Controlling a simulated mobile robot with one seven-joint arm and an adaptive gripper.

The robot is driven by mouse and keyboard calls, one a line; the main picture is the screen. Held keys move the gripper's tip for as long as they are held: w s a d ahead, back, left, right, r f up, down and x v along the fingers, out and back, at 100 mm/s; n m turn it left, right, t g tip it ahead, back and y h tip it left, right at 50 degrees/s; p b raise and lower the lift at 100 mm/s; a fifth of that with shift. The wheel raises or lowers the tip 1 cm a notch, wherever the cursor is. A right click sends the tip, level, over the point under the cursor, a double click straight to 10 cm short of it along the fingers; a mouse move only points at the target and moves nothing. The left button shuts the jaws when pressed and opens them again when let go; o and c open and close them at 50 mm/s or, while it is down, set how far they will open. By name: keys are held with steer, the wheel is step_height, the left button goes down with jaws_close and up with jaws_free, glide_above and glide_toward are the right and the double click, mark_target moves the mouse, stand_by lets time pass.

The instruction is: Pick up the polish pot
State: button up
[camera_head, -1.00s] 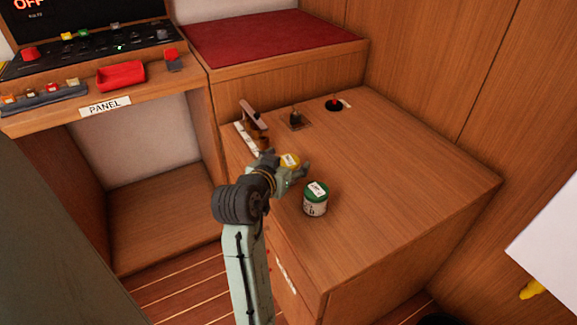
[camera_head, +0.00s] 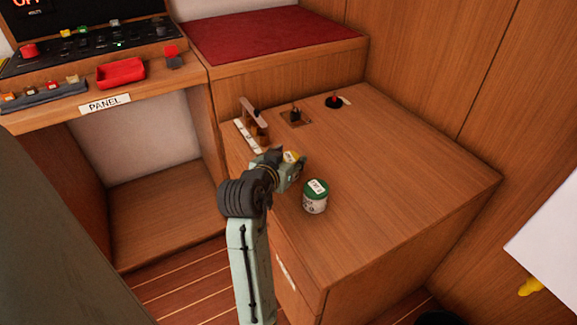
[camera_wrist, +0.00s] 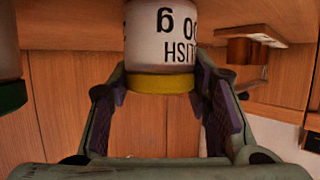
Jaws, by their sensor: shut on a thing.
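The polish pot (camera_wrist: 160,35) is white with a yellow lid and dark lettering. In the wrist view it appears upside down at top centre, between my two fingers. In the head view only its yellow lid (camera_head: 291,156) shows, on the near left part of the wooden cabinet top; my gripper hides the rest. My gripper (camera_head: 287,167) is shut on the pot, with a finger on each side, as the wrist view also shows (camera_wrist: 162,88). I cannot tell whether the pot is off the surface.
A green-lidded pot (camera_head: 315,197) stands close to the right of my gripper. Behind are a hinged wooden piece (camera_head: 254,118), a dark switch (camera_head: 295,116) and a red-topped knob (camera_head: 334,101). The cabinet top (camera_head: 400,180) is clear to the right.

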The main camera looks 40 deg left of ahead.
steer(key=c, duration=0.4)
steer(key=shift+r, duration=0.15)
